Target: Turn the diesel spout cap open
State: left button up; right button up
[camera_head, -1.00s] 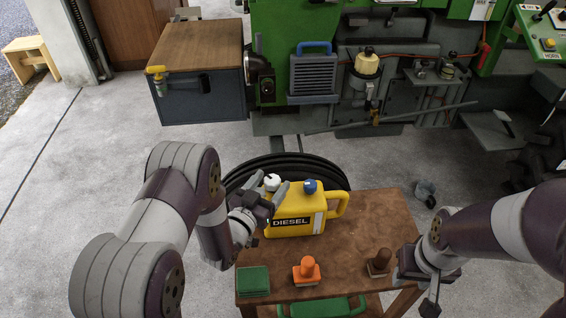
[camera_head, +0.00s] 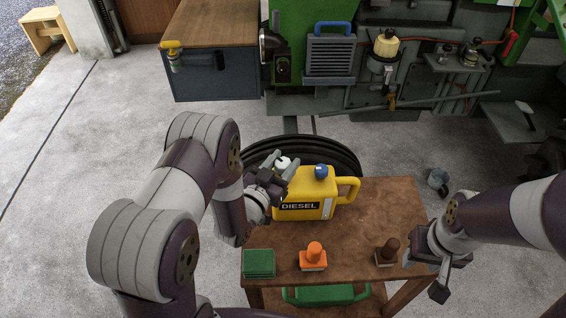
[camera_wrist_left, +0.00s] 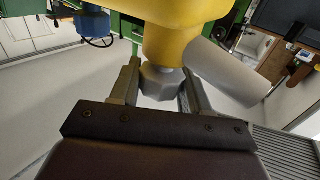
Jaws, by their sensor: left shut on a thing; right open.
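The yellow diesel can (camera_head: 308,207) stands upright on the brown table, with a blue cap (camera_head: 321,171) on top and a handle at its right. The pale spout cap (camera_head: 283,163) is at the can's upper left. My left gripper (camera_head: 281,167) is shut on this cap, one finger on each side. In the left wrist view the cap (camera_wrist_left: 161,83) looks grey and faceted and sits on the yellow spout between the fingers. My right gripper (camera_head: 441,281) is open and empty beside the table's right edge.
The brown table (camera_head: 385,205) also holds a green block (camera_head: 259,263), an orange-handled stamp (camera_head: 314,256) and a brown one (camera_head: 388,251). A black coiled hose (camera_head: 335,153) lies behind. The green tractor (camera_head: 300,20) and a wood-topped cabinet (camera_head: 213,75) stand farther back.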

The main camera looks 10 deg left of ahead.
pick_arm(q)
jog(key=n+y, duration=0.2)
jog(key=y, duration=0.1)
jog(key=n+y+b, duration=0.1)
jog(key=n+y, duration=0.1)
jog(key=y, duration=0.1)
jog(key=shift+d+f+t, duration=0.1)
jog(key=shift+d+t, duration=0.05)
jog(key=shift+t, duration=0.15)
jog(key=n+g+y+b, duration=0.1)
jog(key=n+y, duration=0.2)
jog(key=y, duration=0.2)
jog(key=shift+n+g+y+b, duration=0.35)
jog(key=shift+n+g+y, duration=0.65)
jog(key=shift+n+y, duration=0.65)
jog(key=shift+y, duration=0.55)
jog(key=o, duration=1)
jog(key=shift+a, duration=0.2)
jog(key=shift+r, duration=0.2)
